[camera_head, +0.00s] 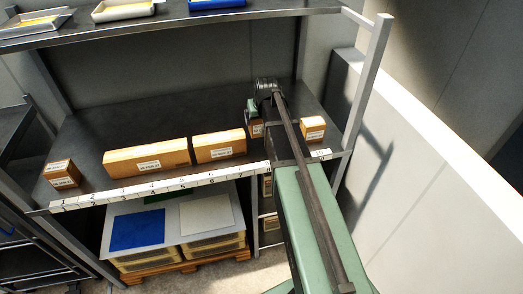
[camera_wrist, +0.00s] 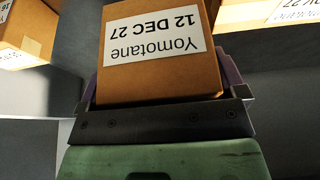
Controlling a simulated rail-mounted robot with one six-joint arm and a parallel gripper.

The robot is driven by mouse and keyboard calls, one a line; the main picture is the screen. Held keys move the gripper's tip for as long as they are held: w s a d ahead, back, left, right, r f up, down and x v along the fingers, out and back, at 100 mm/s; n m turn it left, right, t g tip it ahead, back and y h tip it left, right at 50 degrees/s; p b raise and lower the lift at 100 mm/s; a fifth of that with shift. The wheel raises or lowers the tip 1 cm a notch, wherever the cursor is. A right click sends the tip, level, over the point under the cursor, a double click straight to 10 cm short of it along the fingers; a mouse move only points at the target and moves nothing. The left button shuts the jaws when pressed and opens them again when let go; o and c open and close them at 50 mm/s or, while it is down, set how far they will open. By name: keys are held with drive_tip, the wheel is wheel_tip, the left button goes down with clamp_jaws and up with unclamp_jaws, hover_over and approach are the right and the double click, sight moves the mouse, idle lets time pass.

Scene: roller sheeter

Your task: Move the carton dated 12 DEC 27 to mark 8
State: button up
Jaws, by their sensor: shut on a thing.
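The carton dated 12 DEC 27 (camera_wrist: 158,82) fills the middle of the wrist view, its white label reading "Yomotane 12 DEC 27" upside down. My gripper (camera_wrist: 162,90) is shut on it, one finger at each side. In the head view my gripper (camera_head: 257,115) is over the right part of the shelf, and a small part of a carton (camera_head: 257,130) shows there beside my arm. Whether its underside touches the shelf cannot be told. The numbered strip (camera_head: 150,190) runs along the shelf's front edge; my arm hides the stretch around mark 8.
Two long cartons (camera_head: 147,158) (camera_head: 220,146) stand left of my gripper. One small carton (camera_head: 62,174) stands at the far left, another (camera_head: 312,128) close on the right. Trays (camera_head: 125,9) lie on the upper shelf. A post (camera_head: 365,90) bounds the right side.

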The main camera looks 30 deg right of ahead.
wheel_tip(320, 180, down, 8)
drive_tip(key=b, duration=0.6)
drive_tip(key=shift+d+f, duration=0.1)
drive_tip(key=shift+f, duration=0.1)
drive_tip(key=shift+r+p, duration=0.25)
drive_tip(key=shift+p, duration=0.05)
drive_tip(key=shift+f, duration=0.15)
drive_tip(key=o, duration=0.7)
drive_tip(key=p+v, duration=1.1)
drive_tip(key=v, duration=0.2)
drive_tip(key=s+a+f+n+g+y, duration=0.1)
drive_tip(key=s+a+g, duration=0.3)
drive_tip(key=s+a, duration=1.3)
drive_tip(key=shift+a+f+n, duration=0.45)
drive_tip(key=shift+a+n, duration=0.25)
